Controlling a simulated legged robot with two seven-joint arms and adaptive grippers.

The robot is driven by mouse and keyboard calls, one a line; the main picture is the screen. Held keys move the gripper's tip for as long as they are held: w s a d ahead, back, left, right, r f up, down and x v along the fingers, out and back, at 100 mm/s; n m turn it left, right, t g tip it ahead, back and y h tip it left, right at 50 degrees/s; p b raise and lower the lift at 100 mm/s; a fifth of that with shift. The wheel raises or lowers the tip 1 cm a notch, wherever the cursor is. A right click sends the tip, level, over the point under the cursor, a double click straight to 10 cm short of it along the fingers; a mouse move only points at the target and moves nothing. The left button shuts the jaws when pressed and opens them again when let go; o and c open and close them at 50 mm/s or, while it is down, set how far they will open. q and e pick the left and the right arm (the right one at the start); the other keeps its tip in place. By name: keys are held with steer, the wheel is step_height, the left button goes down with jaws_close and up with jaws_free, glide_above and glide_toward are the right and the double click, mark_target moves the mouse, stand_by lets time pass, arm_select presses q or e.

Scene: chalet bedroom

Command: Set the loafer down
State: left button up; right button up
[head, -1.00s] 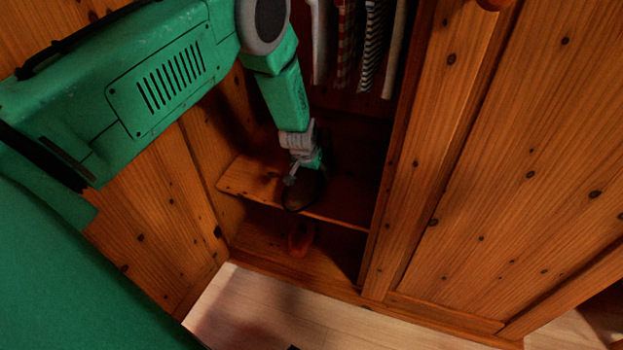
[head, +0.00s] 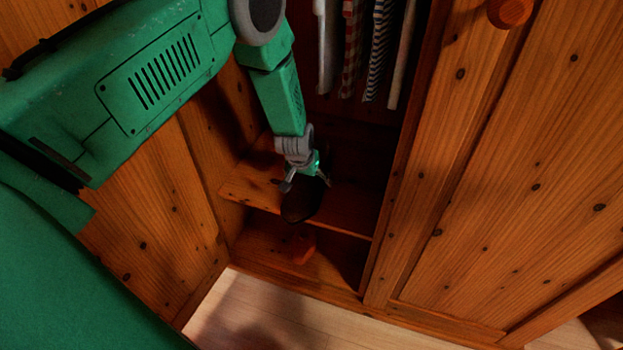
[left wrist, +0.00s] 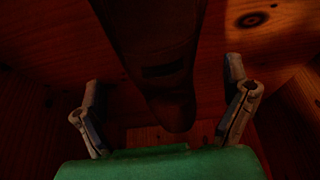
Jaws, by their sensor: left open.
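The dark brown loafer (head: 301,203) is on the wooden shelf (head: 347,211) inside the open wardrobe, its near end at the shelf's front edge. In the left wrist view the loafer (left wrist: 165,75) fills the upper middle, dark and poorly lit. My left gripper (head: 306,184) is open just above and behind the loafer. In the left wrist view its two fingers (left wrist: 165,112) stand wide apart, one on each side, with a gap to the loafer. Part of the loafer is hidden behind the gripper in the head view. My right gripper is out of view.
Striped and plain clothes (head: 379,50) hang above the shelf at the back right. An orange-brown object (head: 302,247) lies on the wardrobe floor below. The wardrobe's wooden door (head: 515,170) with a round knob (head: 509,11) is at right. Pale floor (head: 262,310) lies in front.

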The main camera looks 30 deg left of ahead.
arm_select(q)
steer(key=p+v, duration=0.2)
steer(key=v, duration=0.4)
steer(key=shift+d+r, duration=0.15)
steer(key=shift+r, duration=0.25)
steer(key=shift+s+d+r, duration=0.1)
steer(key=shift+s+r, duration=0.15)
steer(key=shift+r, duration=0.1)
steer(key=s+d+f+m+g, duration=0.1)
steer(key=s+d, duration=0.1)
steer(key=s, duration=0.9)
steer(key=s+d+f+m+g, duration=0.1)
steer(key=s+d+f, duration=0.1)
steer(key=s, duration=1)
steer(key=s+d+f+m+g+h, duration=0.1)
steer(key=s+d, duration=0.3)
steer(key=s, duration=0.8)
steer(key=shift+f+g, duration=0.4)
steer(key=shift+f, duration=0.2)
step_height(320, 180, up, 10)
steer(key=p, duration=1.1)
steer(key=shift+r, duration=0.25)
